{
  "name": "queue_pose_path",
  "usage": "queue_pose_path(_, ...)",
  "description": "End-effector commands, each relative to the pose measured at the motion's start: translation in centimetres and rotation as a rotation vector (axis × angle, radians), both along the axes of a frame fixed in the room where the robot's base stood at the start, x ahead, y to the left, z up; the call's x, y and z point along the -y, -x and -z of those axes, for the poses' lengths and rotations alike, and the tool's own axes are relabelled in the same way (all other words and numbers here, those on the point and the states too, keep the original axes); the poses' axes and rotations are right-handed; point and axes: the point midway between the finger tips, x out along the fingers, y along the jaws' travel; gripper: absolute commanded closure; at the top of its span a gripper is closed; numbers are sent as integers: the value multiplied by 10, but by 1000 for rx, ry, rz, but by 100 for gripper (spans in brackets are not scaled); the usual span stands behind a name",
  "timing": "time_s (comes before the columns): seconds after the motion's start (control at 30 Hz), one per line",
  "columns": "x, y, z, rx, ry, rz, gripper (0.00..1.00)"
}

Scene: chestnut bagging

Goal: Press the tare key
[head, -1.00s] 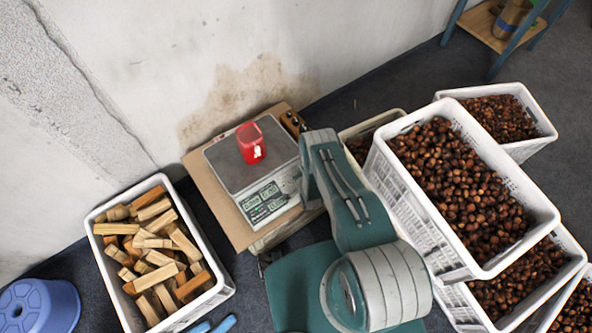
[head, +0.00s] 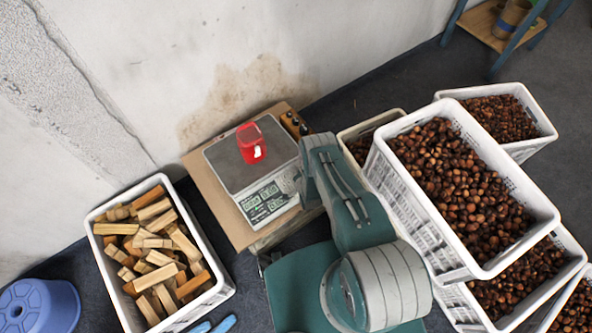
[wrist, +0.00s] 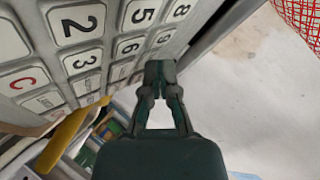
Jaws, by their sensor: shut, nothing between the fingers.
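The scale (head: 243,150) stands on a brown board, with a grey pan and a keypad and display panel (head: 266,200) on its front side. In the wrist view its keypad (wrist: 85,58) fills the upper left, tilted, with number keys 2, 3, 5, 6, 8 and 9 and red C keys. Several smaller keys have labels too blurred to read, so I cannot tell which is the tare key. My gripper (wrist: 160,70) is shut and empty, its tips close to the keypad's edge near the 9 key. I cannot tell whether they touch. The head view hides my gripper behind my arm.
A red mesh bag (head: 251,143) with a white label stands on the pan; it also shows in the wrist view (wrist: 300,22). A crate of wood blocks (head: 225,286) is left of the scale, chestnut crates (head: 420,208) right. A wall stands behind.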

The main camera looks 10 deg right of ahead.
Motion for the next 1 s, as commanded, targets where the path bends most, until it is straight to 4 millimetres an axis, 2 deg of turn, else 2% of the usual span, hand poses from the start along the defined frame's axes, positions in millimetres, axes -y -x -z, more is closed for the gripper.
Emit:
queue_pose_path(0.37, 0, 0, 1, -1, 0, -1, 100)
queue_pose_path(0.77, 2, 3, -13, 0, 0, 0, 100)
queue_pose_path(1.0, 2, 4, -14, 1, 0, -1, 100)
